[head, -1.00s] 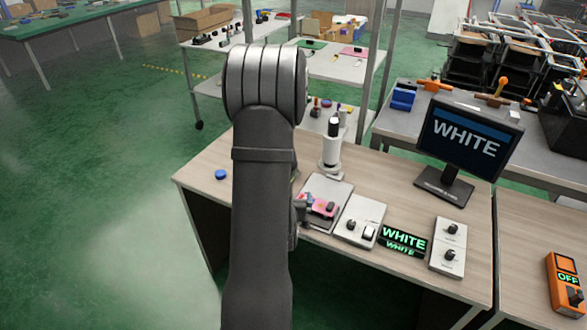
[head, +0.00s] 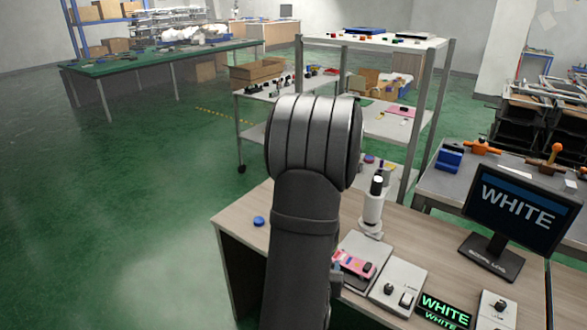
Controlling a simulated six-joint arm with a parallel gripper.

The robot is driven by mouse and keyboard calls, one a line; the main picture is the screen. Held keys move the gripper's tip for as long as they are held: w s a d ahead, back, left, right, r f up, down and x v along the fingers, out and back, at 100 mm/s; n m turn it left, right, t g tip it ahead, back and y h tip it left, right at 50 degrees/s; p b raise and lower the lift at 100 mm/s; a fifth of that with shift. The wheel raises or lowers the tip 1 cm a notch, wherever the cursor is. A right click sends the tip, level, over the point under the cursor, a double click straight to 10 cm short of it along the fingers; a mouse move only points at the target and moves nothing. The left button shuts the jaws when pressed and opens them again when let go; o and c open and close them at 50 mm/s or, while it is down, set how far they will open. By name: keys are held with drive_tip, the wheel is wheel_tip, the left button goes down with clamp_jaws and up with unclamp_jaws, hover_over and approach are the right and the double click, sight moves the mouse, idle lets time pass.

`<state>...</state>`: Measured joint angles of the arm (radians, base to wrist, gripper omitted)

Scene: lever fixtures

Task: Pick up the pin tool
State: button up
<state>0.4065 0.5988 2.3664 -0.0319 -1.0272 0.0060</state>
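I cannot make out a pin tool for certain in the head view. My arm rises in front of the desk and hides part of it. My gripper is not visible; a small dark grey part shows at the arm's right edge, too little to read. Just right of it, a pink piece with a dark knob (head: 354,264) lies on the grey base plate of a white upright device (head: 372,212), which has a black top. A small blue disc (head: 259,221) lies on the wooden desk (head: 237,218), left of my arm.
Right of the device are a white switch box (head: 397,285), a sign reading WHITE (head: 443,310), another switch box (head: 497,312) and a monitor (head: 516,213) reading WHITE. A shelf rack (head: 385,40) stands behind. A grey bench (head: 440,185) stands behind the monitor. Green floor is open at left.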

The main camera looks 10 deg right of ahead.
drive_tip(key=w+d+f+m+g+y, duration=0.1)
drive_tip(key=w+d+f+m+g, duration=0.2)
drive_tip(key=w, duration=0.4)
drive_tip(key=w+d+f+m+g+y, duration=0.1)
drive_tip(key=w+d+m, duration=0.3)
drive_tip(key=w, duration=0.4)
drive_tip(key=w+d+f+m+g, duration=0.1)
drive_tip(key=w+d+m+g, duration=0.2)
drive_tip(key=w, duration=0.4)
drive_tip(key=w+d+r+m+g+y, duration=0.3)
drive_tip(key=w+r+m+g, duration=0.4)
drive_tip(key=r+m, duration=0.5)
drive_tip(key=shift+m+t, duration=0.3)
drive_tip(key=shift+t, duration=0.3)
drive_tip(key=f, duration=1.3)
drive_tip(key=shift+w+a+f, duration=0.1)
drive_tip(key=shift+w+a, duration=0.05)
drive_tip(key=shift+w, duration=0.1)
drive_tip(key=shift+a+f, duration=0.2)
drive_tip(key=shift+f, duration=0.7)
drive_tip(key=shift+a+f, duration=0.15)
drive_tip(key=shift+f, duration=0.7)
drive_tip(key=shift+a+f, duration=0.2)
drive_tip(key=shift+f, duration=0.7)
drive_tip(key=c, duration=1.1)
